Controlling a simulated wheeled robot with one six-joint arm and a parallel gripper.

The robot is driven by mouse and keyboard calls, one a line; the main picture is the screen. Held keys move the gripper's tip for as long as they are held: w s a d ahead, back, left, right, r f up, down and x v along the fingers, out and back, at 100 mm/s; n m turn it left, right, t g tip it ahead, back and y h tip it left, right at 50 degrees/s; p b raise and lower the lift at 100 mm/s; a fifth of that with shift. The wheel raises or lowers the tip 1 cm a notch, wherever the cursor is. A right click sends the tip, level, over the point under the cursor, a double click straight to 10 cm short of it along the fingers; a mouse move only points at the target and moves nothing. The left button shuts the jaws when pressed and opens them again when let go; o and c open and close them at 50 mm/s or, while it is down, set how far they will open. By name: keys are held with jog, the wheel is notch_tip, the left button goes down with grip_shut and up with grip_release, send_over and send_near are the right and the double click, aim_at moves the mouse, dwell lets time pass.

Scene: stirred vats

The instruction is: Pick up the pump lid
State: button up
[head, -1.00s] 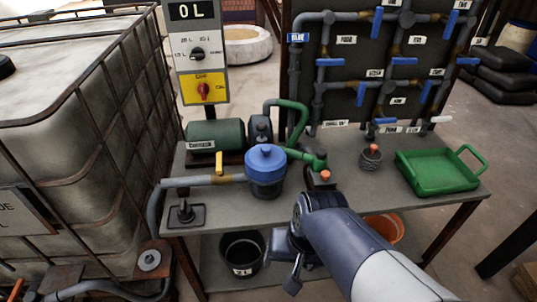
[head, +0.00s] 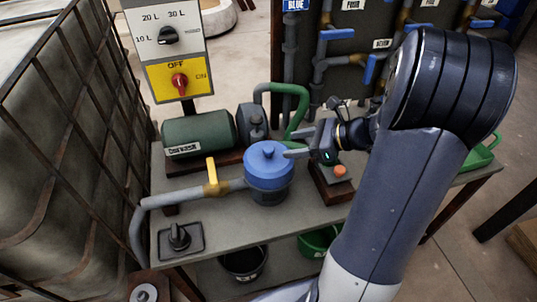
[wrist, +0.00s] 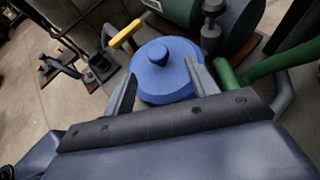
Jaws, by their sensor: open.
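The blue pump lid (head: 268,160) with a small knob on top sits on the dark strainer pot (head: 270,195) on the bench. It also shows in the wrist view (wrist: 162,74), between and beyond the fingertips. My gripper (head: 297,143) is open and empty, just right of the lid at about its height. In the wrist view my gripper (wrist: 160,84) has one finger to each side of the lid. I cannot tell whether a fingertip touches it.
A yellow-handled valve (head: 212,175) and grey pipe join the pot on the left. The green motor (head: 198,137) and green pipe (head: 300,105) stand behind. A block with an orange button (head: 339,171) is to the right. A control panel (head: 170,45) stands at the back left.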

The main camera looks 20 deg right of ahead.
aim_at(271, 149)
jog(key=x, duration=0.8)
jog(key=shift+a+f, duration=0.15)
jog(key=shift+a, duration=0.25)
jog(key=shift+c, duration=0.3)
jog(key=c, duration=1.1)
